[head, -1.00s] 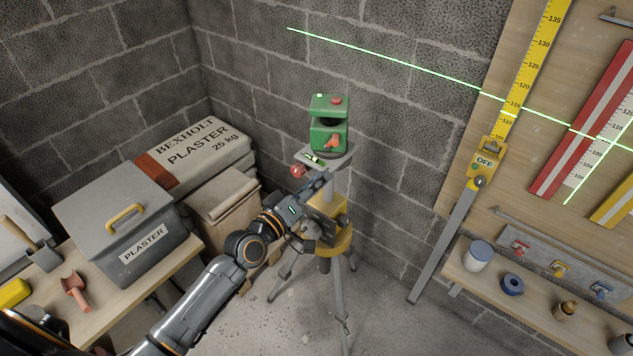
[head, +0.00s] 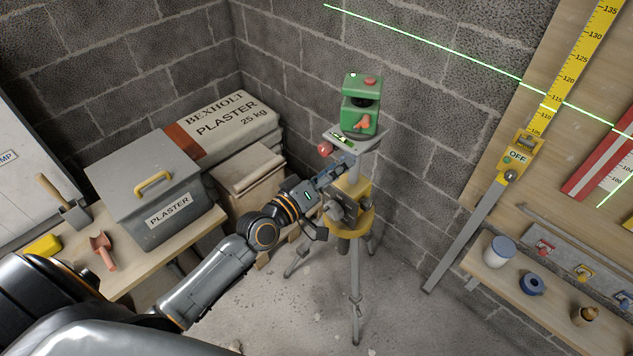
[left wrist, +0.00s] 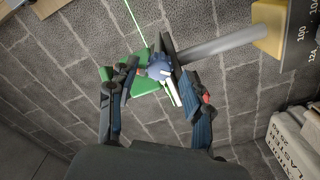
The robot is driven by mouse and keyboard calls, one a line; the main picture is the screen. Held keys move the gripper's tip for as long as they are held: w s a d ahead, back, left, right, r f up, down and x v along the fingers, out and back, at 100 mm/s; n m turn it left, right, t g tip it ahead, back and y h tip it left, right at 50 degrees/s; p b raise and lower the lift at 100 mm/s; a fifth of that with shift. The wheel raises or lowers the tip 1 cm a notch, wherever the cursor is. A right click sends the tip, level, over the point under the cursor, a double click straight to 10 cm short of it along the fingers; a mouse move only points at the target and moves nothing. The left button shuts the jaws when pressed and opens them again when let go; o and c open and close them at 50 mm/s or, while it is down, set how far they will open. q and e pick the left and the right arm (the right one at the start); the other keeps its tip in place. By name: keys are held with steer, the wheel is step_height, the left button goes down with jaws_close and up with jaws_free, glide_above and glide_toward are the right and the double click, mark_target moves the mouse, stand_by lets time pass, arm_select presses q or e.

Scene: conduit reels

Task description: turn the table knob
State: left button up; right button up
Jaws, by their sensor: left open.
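A green laser level (head: 361,103) stands on a small grey table (head: 372,141) on top of a tripod (head: 355,280). A red knob (head: 325,149) sticks out at the table's left edge, and a small green vial (head: 341,140) lies near it. My left gripper (head: 345,166) is just below the table, beside the grey mast. In the left wrist view it (left wrist: 155,76) is open, with a blue round knob (left wrist: 158,67) between its fingertips. I cannot tell whether the fingers touch it. The green level (left wrist: 146,88) shows behind. My right gripper is not in view.
A yellow tripod collar (head: 350,220) with a crank sits under the gripper. A plaster box (head: 150,205) and plaster bag (head: 225,120) stand at left. A yellow wall rule (head: 565,80) and a shelf (head: 535,300) are at right. Open floor lies in front.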

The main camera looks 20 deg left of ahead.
arm_select(q)
steer(key=v, duration=0.9)
steer(key=shift+s, duration=0.25)
steer(key=shift+a, duration=0.1)
steer(key=s+a+f+m+g+y, duration=0.1)
steer(key=s+a+f+g+y, duration=0.15)
steer(key=f, duration=0.95)
steer(key=s+a+f+m+g+y, duration=0.1)
steer(key=s+a+f+g, duration=0.2)
steer(key=f, duration=0.9)
steer(key=s+a+f+m+g+y, duration=0.15)
steer(key=s+f, duration=0.35)
steer(key=f, duration=0.8)
steer(key=s+d+f+m+g, duration=0.1)
steer(key=s+f+g, duration=0.2)
steer(key=s+f, duration=0.3)
steer(key=s+d+f+m+g+b, duration=0.1)
steer(key=s+f, duration=0.5)
steer(key=s, duration=0.6)
steer(key=s+d+f+m+g+y, duration=0.1)
steer(key=s+d+f+m+g, duration=0.2)
steer(key=s, duration=0.7)
step_height(320, 180, down, 4)
steer(key=shift+r+g, duration=0.25)
steer(key=shift+g, duration=0.75)
steer(key=shift+d, duration=0.15)
